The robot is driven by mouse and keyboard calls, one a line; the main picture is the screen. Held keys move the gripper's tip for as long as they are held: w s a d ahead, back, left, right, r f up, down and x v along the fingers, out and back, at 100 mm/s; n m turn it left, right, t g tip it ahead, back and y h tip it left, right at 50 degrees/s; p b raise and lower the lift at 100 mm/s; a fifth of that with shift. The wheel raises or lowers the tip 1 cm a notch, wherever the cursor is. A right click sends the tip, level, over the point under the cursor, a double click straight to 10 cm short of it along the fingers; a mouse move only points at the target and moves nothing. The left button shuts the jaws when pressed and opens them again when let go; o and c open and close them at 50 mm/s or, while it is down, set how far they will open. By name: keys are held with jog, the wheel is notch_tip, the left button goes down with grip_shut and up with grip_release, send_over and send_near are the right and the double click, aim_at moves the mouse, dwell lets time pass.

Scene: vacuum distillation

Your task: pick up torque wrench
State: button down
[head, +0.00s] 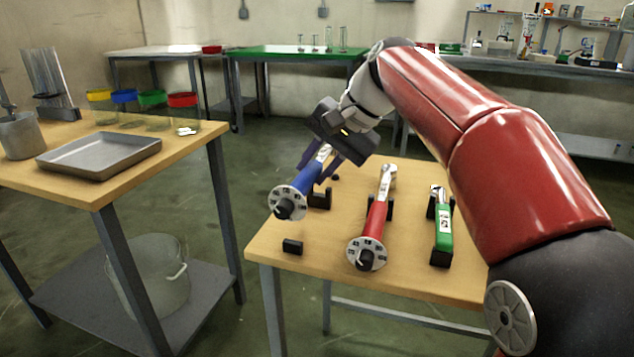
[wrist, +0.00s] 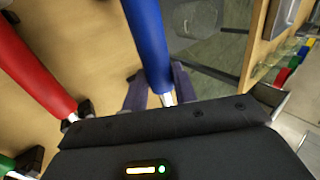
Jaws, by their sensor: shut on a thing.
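A wrench with a blue handle and a round grey end disc (head: 288,203) is in my gripper (head: 318,165), whose dark fingers close around its metal shaft. It is tilted and appears raised above two black rests. In the wrist view the blue handle (wrist: 147,35) runs up from between the fingers (wrist: 163,95). Its head is hidden behind my gripper. A similar red-handled wrench (head: 376,220) lies in its rests to the right; its handle also shows in the wrist view (wrist: 32,70). A green-handled wrench (head: 443,228) lies farther right on its rests.
The wooden table (head: 330,250) bears the wrenches; a front black rest (head: 292,246) stands empty. A second table at left holds a metal tray (head: 100,155) and jars with coloured lids (head: 152,110). A gap of floor separates the tables. My red arm reaches over the right side.

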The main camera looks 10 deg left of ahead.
aim_at(317, 164)
notch_tip(317, 164, up, 14)
jog(key=p, duration=0.2)
dwell(0.4)
jog(key=c, duration=1.7)
grip_release()
jog(key=shift+c, duration=0.2)
grip_shut()
jog(key=shift+a, duration=0.1)
